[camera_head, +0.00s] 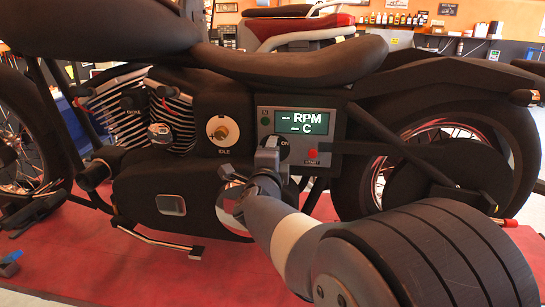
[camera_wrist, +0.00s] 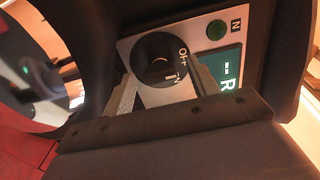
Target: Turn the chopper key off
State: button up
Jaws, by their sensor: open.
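The black chopper's control panel (camera_head: 327,115) is grey, with a dark display reading "-- RPM" and "-- C". The round black key switch (camera_head: 284,147) sits at its lower left, partly hidden by my gripper (camera_head: 267,153). My gripper (camera_wrist: 167,77) is open, with one finger on each side of the disc's lower part. Nothing shows between the fingers except the switch. I cannot tell whether either finger touches it.
A red start button (camera_head: 313,154) is on the panel to the right. A green N light (camera_wrist: 216,30) is near the switch. The idle dial (camera_head: 222,131) is to the left. The seat (camera_head: 285,65) overhangs above, and the rear wheel (camera_head: 440,150) is at right.

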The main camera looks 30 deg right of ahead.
jog(key=v, duration=1)
jog(key=shift+s, duration=0.2)
jog(key=shift+w, duration=0.1)
jog(key=x, duration=1)
jog(key=shift+w+d, duration=0.2)
jog(key=shift+w, duration=0.1)
jog(key=shift+s+a, duration=0.1)
